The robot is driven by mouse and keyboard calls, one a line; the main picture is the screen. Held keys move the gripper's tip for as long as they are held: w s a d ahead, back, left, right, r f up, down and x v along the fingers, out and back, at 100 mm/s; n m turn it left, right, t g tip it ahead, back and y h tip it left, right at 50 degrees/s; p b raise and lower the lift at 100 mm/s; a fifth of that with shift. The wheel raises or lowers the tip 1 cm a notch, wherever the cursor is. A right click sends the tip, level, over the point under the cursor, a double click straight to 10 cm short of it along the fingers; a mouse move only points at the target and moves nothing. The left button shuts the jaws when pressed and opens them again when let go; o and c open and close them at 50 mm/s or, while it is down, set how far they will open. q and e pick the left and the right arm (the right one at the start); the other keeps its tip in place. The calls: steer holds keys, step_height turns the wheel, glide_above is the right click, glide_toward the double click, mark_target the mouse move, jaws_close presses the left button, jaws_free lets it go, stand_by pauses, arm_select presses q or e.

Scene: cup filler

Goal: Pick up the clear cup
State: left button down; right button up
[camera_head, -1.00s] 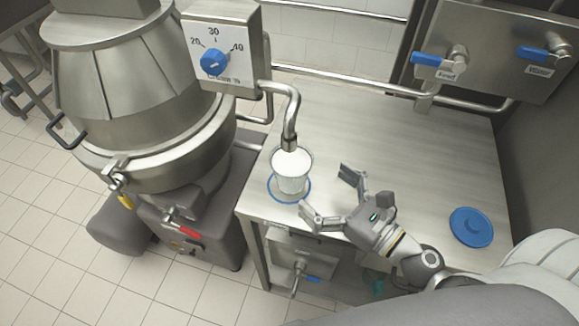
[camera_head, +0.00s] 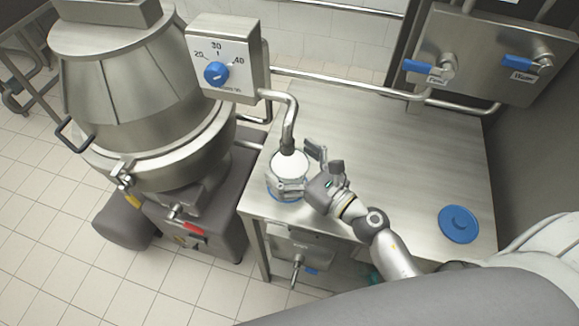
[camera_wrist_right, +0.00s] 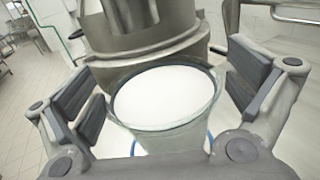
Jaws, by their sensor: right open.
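The clear cup (camera_head: 289,168) stands upright under the spout on the metal table, filled with a white substance close to its rim. In the right wrist view the cup (camera_wrist_right: 165,115) sits between my open finger pads. My right gripper (camera_head: 302,170) is open around the cup, with one finger in front of it and the others at its right. In the right wrist view my right gripper (camera_wrist_right: 165,100) shows gaps between the pads and the cup wall. The gripper hides part of the cup's lower side. My left gripper is not in view.
The curved metal spout (camera_head: 290,125) hangs right above the cup. A blue lid (camera_head: 459,224) lies on the right of the metal table (camera_head: 390,165). A control box with a blue knob (camera_head: 216,73) is above left. Blue-handled valves (camera_head: 418,66) are at the back right.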

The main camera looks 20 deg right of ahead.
steer(key=c, duration=1.1)
steer(key=shift+c, duration=0.7)
steer(key=shift+r, duration=0.15)
